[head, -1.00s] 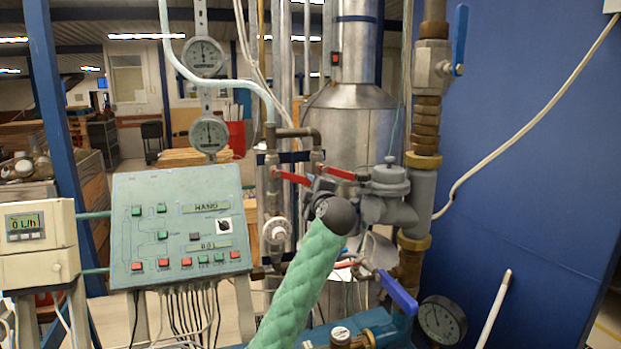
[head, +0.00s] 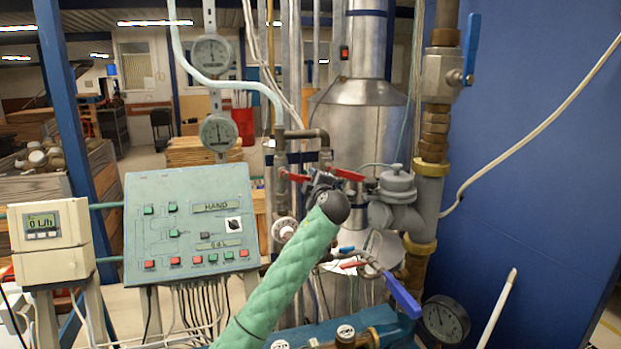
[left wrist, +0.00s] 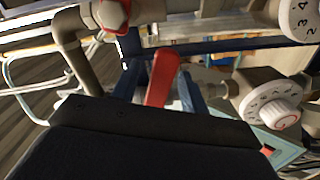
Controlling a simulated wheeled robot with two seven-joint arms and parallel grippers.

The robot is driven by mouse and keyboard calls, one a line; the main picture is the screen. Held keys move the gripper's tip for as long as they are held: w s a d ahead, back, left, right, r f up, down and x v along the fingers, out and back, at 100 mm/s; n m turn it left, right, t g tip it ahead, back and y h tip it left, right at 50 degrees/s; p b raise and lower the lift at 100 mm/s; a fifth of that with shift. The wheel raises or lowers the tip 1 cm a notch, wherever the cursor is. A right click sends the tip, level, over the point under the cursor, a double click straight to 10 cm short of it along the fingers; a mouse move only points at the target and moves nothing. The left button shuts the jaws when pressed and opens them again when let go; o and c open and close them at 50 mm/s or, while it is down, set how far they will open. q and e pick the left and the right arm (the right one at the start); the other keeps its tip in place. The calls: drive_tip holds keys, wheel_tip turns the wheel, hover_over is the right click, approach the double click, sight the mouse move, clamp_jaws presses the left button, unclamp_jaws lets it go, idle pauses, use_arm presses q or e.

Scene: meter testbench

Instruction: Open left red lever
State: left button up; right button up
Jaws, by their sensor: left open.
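Two red levers sit side by side on the pipework in the head view: the left red lever (head: 294,177) and the right red lever (head: 347,174). My left gripper (head: 321,183) is at the levers, between them in the picture, beyond its dark round wrist. Its fingers are small and partly hidden there. In the left wrist view a red lever (left wrist: 162,77) stands between the open blue fingers of my left gripper (left wrist: 160,92). Whether the fingers touch it cannot be told. A second red handle (left wrist: 112,14) shows at the top of that view. My right gripper is not in view.
A white numbered dial (left wrist: 270,105) is close to the right of the fingers, and a dark pipe elbow (left wrist: 72,35) is at the left. A teal control panel (head: 190,225) stands left of the levers. A grey valve body (head: 395,200) and a blue-handled valve (head: 402,295) are to the right.

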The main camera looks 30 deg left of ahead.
use_arm(q)
drive_tip(key=shift+w+f, duration=0.15)
drive_tip(key=shift+w, duration=0.05)
